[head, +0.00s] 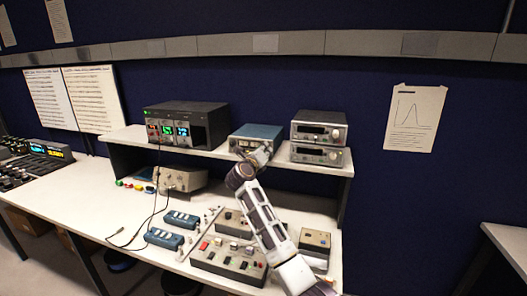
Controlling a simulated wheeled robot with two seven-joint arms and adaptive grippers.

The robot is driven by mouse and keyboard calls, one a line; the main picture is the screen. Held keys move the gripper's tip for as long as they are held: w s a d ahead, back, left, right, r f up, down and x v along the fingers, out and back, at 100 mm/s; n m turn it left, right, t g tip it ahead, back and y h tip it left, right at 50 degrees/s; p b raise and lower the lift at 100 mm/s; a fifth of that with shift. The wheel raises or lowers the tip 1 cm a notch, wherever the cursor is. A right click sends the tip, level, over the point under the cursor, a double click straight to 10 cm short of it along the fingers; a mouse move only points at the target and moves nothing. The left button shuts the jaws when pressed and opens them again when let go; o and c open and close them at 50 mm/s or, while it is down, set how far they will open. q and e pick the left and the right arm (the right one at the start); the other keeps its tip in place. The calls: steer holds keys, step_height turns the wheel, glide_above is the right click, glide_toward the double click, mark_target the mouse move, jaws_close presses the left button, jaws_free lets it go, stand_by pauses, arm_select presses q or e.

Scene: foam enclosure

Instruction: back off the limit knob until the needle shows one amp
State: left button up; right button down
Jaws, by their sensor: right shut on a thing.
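A blue-topped instrument (262,131) stands on the raised shelf, between a black display unit and two stacked silver units. My right gripper (259,154) reaches up to its front face and is shut there on a knob, which I take to be the limit knob. The gripper and wrist cover the knob and much of the instrument's front. No needle can be read at this size, so the current it shows cannot be told. My left gripper is not in view.
The black unit (188,123) with lit displays stands left on the shelf (225,151); the silver units (319,129) stand close on the right. Below, a grey box (181,179), blue boxes (164,238) and a switch panel (228,262) occupy the bench.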

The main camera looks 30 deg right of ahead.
steer(key=c, duration=1.3)
jaws_free()
steer(key=shift+f, duration=0.1)
steer(key=shift+o, duration=0.2)
steer(key=shift+s+a, duration=0.1)
steer(key=shift+a, duration=0.05)
steer(key=v, duration=1.1)
steer(key=shift+s+a, duration=0.25)
steer(key=shift+a, duration=0.1)
